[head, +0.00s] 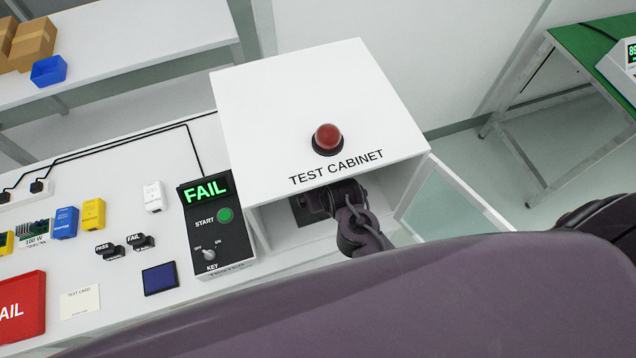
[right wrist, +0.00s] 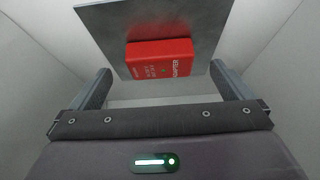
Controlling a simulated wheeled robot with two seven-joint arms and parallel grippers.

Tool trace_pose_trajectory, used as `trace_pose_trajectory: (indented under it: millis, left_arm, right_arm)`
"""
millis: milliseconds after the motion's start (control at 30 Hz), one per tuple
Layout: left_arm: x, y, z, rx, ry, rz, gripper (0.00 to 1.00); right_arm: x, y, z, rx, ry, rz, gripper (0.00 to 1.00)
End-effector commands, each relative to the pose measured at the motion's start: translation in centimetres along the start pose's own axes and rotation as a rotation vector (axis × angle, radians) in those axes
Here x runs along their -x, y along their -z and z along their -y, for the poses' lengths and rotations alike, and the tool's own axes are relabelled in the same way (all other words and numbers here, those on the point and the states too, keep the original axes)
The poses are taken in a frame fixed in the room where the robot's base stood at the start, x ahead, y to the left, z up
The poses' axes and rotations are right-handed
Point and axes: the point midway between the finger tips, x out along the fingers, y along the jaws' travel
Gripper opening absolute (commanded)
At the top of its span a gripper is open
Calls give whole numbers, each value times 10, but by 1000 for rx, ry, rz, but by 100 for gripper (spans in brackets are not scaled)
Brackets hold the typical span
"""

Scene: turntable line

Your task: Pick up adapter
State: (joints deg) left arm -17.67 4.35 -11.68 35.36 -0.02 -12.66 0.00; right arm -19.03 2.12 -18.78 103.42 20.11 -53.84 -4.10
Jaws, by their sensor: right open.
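A red adapter (right wrist: 160,58) with white lettering sits on a grey metal plate (right wrist: 203,18) inside the white test cabinet (head: 292,110). My right gripper (right wrist: 160,85) is open, with one finger at each side of the view and the adapter ahead between and beyond them, not touched. In the head view my right gripper (head: 335,200) reaches in through the cabinet's open front, and the adapter is hidden there. My left gripper is not in view.
The cabinet's glass door (head: 455,205) stands open at the right. A tester (head: 215,225) showing FAIL stands left of the cabinet. A blue adapter (head: 66,222), a yellow adapter (head: 93,213), a white adapter (head: 154,196) and a red FAIL tray (head: 22,306) are further left. Cabinet walls are close around the gripper.

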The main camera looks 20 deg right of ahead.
Motion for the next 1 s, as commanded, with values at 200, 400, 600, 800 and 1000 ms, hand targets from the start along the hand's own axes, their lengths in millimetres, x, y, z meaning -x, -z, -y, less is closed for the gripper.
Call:
trace_pose_trajectory:
  millis: [200,400,600,800,1000]
  left_arm:
    - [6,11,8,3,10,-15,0]
    - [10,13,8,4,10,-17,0]
    - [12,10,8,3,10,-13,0]
    - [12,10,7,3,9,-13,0]
    - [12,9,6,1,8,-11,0]
  right_arm:
    - [-7,14,0,-2,-1,0,100]
    - [-35,14,0,-1,1,3,100]
    - [-55,14,0,-1,0,1,100]
    - [-58,13,0,-1,0,0,100]
    - [-58,13,0,-1,0,0,84]
